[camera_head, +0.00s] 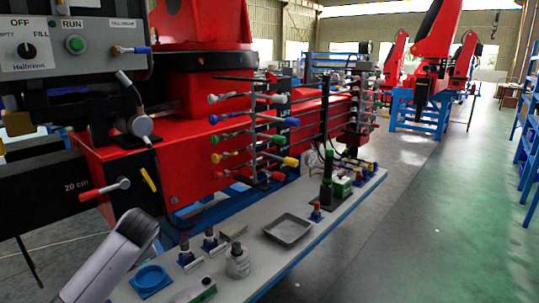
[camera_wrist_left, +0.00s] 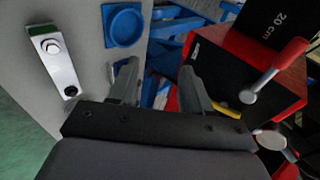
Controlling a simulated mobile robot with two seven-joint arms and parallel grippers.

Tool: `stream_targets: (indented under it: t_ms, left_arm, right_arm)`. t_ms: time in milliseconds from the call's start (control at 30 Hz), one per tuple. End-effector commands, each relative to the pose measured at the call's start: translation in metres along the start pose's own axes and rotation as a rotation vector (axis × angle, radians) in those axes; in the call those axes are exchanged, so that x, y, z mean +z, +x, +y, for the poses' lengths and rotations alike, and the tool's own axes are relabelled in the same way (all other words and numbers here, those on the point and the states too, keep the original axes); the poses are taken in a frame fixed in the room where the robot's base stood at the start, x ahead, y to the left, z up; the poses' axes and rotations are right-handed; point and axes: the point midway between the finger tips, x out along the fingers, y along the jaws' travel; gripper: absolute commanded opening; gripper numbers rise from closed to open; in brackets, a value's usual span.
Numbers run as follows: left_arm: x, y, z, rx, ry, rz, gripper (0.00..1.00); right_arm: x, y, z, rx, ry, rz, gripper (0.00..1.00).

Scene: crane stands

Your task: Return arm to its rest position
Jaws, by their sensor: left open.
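My left arm (camera_head: 110,262) enters at the bottom left of the head view, a pale grey link angled up and right beside the bench. In the left wrist view my left gripper (camera_wrist_left: 158,82) has its two fingers spread apart, with nothing between them. The fingers stand over the gap between the grey bench top and a red and black machine body. I cannot make out the gripper's fingers in the head view. My right arm and gripper are not in view.
The grey bench (camera_head: 285,260) holds a blue dish (camera_head: 151,280), a metal tray (camera_head: 288,229) and small fittings. A red-handled lever (camera_head: 104,190) sticks out from the crane's black panel. A lever bank (camera_head: 255,135) stands behind.

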Motion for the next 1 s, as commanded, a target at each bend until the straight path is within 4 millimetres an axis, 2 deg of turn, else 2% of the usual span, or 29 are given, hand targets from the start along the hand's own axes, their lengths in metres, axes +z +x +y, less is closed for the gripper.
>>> stream_targets:
  t_ms: [33, 200, 400, 500, 600, 800, 1000]
  left_arm:
    - [0.003, 0.001, 0.029, 0.039, -0.009, 0.018, 0.48]
    - [0.019, -0.006, 0.108, 0.153, -0.071, 0.062, 0.48]
    - [0.051, -0.028, 0.188, 0.287, -0.170, 0.087, 0.48]
    - [0.071, -0.042, 0.221, 0.350, -0.227, 0.088, 0.48]
    - [0.092, -0.060, 0.250, 0.408, -0.289, 0.082, 0.48]
    - [0.141, -0.099, 0.293, 0.508, -0.423, 0.047, 0.48]
    - [0.183, -0.138, 0.316, 0.572, -0.540, -0.001, 0.48]
  right_arm:
    - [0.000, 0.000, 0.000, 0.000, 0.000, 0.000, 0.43]
    - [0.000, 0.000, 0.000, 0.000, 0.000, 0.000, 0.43]
    - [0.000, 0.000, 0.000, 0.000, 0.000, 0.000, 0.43]
    - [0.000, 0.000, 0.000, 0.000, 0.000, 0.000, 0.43]
    - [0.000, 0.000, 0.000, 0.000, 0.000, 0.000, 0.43]
    - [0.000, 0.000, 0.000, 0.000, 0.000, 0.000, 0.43]
    - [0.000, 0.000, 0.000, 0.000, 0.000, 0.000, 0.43]
